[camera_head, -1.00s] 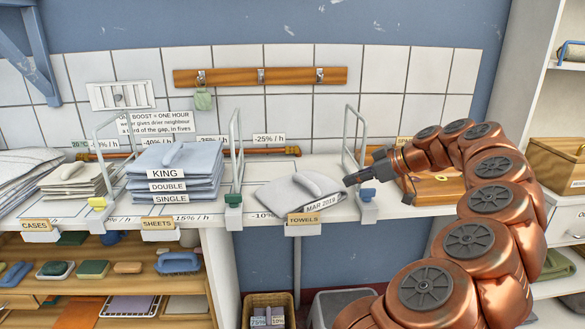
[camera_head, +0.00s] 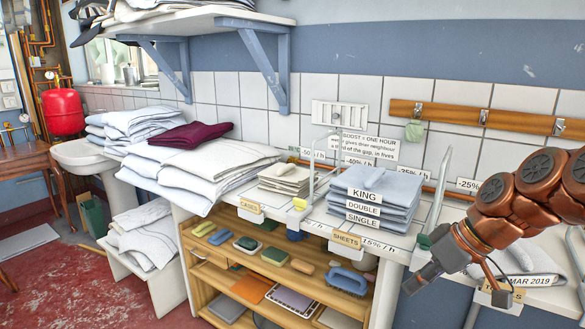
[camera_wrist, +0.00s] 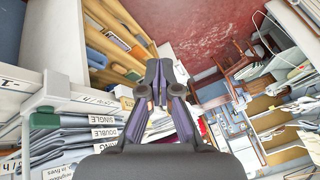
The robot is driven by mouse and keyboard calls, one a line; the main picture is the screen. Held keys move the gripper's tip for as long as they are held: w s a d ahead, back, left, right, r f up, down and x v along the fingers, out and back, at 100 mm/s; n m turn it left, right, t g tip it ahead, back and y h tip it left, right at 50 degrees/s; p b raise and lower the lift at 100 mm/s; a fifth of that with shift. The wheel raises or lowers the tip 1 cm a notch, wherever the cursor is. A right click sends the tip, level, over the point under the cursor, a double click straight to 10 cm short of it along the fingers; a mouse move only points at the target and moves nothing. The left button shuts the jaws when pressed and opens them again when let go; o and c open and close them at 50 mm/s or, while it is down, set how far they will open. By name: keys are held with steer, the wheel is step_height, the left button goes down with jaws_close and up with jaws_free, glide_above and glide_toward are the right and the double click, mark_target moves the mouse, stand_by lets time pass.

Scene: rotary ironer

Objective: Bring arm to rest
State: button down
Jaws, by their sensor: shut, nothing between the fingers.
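My copper-coloured arm reaches in from the right in the head view. My gripper (camera_head: 424,279) is shut and empty, in front of the counter's front edge, to the right of the "SHEETS" tag (camera_head: 346,241). In the wrist view my gripper (camera_wrist: 154,68) shows with its dark fingers together, pointing past the shelves toward the red floor. The stack of blue sheets (camera_head: 373,194) labelled KING, DOUBLE, SINGLE stands on the counter left of my arm. The towel pile marked MAR 2019 (camera_head: 520,281) is partly hidden behind my arm.
An open shelf unit (camera_head: 195,262) with brushes and soaps stands below the counter. Metal dividers, one with a green clamp (camera_head: 424,242), rise near my gripper. Folded linen (camera_head: 190,175) overhangs at left. The red floor (camera_head: 90,275) is open at lower left.

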steer(key=s+a+f+m+g+h, duration=0.1)
steer(key=s+a+f+g, duration=0.1)
steer(key=s+a+f, duration=0.3)
steer(key=s+a+f+m+g+h, duration=0.1)
steer(key=s+a+f+g, duration=0.2)
steer(key=s, duration=0.4)
steer(key=s+f+m+g+h, duration=0.1)
steer(key=s+f+m+h, duration=0.35)
steer(key=s, duration=0.75)
step_height(320, 180, up, 16)
steer(key=w+n+t+y+p, duration=0.1)
steer(key=p, duration=1.5)
steer(key=shift+d, duration=0.45)
steer(key=shift+f, duration=0.1)
